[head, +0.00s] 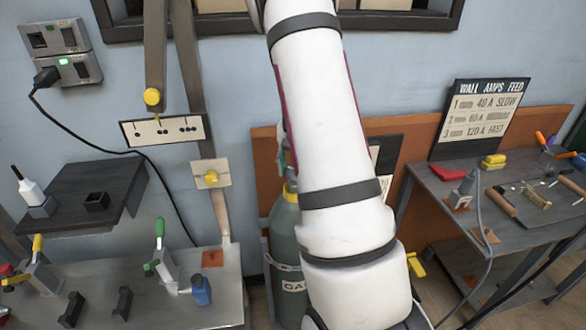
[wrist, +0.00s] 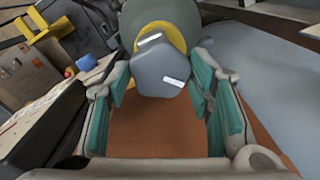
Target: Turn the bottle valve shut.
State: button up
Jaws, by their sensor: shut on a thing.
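The gas bottle (head: 284,245) is a grey-green cylinder with a yellow collar, standing by the wall behind my arm. Its lower label is partly hidden. In the wrist view the bottle's rounded top (wrist: 190,18) and yellow ring lie beyond the valve knob. The valve knob (wrist: 160,68) is a grey-blue, many-sided piece with a small white mark. My gripper (wrist: 163,76) has its teal-padded fingers on either side of the knob and is shut on it. In the head view my arm hides the gripper and most of the valve.
At right stands a grey workbench (head: 450,190) with tools and a sign (head: 483,115). An orange panel (head: 264,165) stands behind the gas bottle.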

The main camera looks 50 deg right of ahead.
jog(key=m, duration=0.4)
jog(key=shift+b, duration=0.4)
jog(key=shift+m, duration=2.1)
jog(key=o, duration=1.2)
jog(key=shift+c, duration=0.2)
jog(key=shift+r, duration=0.1)
notch_tip(320, 180, up, 12)
